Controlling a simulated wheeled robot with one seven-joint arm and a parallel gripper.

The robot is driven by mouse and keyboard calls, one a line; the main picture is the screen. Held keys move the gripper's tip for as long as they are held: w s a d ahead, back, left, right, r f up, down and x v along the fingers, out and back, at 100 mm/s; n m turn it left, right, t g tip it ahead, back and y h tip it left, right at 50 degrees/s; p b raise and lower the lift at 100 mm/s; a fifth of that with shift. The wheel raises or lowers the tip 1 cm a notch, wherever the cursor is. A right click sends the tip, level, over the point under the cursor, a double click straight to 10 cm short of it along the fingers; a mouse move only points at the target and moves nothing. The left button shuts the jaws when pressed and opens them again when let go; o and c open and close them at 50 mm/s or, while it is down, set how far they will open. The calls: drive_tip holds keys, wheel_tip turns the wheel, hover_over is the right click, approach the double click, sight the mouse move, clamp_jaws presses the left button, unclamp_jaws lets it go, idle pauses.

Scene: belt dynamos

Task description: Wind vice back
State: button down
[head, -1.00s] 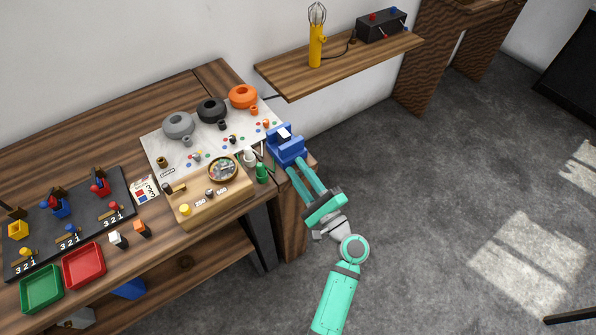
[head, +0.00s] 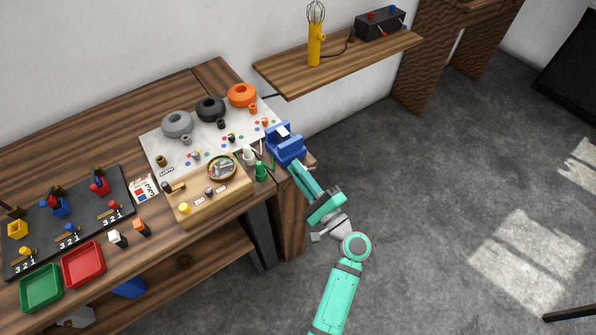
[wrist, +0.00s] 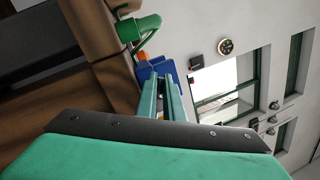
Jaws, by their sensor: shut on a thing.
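The blue vice (head: 286,146) stands at the right end of the workbench, with a pale piece (head: 283,131) at its top between the jaws. It also shows in the wrist view (wrist: 157,70), beyond my fingers. My gripper (head: 299,170) reaches the vice's near side from the lower right. Its two teal fingers are close together with their tips at the vice; in the wrist view (wrist: 160,82) they point at its blue body. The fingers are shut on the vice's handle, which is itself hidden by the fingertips.

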drive_tip(key=c, duration=1.9)
unclamp_jaws()
drive_tip(key=shift+a, duration=0.1)
drive_tip(key=v, duration=1.1)
drive_tip(key=shift+w, duration=0.1)
